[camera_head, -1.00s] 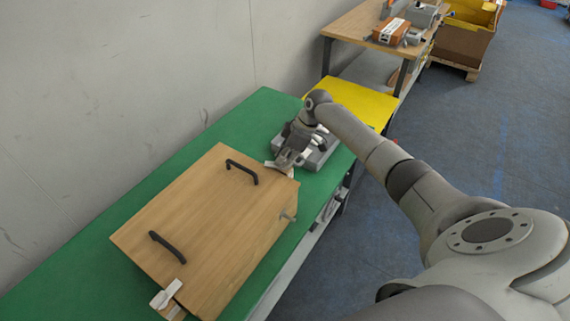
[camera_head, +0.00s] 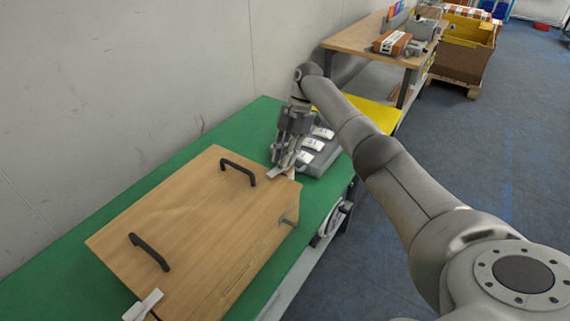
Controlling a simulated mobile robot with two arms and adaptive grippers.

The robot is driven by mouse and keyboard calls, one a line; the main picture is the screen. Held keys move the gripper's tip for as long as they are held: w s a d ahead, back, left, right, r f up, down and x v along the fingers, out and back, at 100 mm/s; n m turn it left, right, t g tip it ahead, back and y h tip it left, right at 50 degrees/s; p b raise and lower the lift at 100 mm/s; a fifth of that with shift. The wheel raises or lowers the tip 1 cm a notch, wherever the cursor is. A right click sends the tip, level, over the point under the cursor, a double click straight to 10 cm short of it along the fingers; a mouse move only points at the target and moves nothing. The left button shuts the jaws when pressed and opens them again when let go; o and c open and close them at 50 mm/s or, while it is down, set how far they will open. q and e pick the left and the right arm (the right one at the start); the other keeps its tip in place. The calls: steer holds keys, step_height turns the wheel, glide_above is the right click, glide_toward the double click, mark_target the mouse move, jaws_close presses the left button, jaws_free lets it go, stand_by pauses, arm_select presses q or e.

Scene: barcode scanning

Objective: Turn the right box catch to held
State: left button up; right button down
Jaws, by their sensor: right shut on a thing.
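A wooden box (camera_head: 195,235) with two black handles on its lid lies on the green table. The right box catch (camera_head: 278,174) is a white piece at the box's far right corner. My right gripper (camera_head: 281,160) reaches down over that corner and is shut on the catch, partly hiding it. How far the catch is turned is hard to tell. The other white catch (camera_head: 143,305) sits at the box's near corner, at the bottom of the picture. My left gripper is not in view.
A grey device with several white-topped parts (camera_head: 318,152) stands on the green table (camera_head: 262,112) just behind my right gripper. A yellow surface (camera_head: 372,112) and a wooden table (camera_head: 350,36) with goods are beyond. A wall borders the left.

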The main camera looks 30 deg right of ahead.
steer(key=shift+n+g+b, duration=0.4)
steer(key=shift+n+b, duration=0.5)
steer(key=shift+n, duration=0.1)
steer(key=c, duration=1.5)
jaws_free()
steer(key=shift+r, duration=0.1)
step_height(320, 180, up, 10)
steer(key=shift+f, duration=0.1)
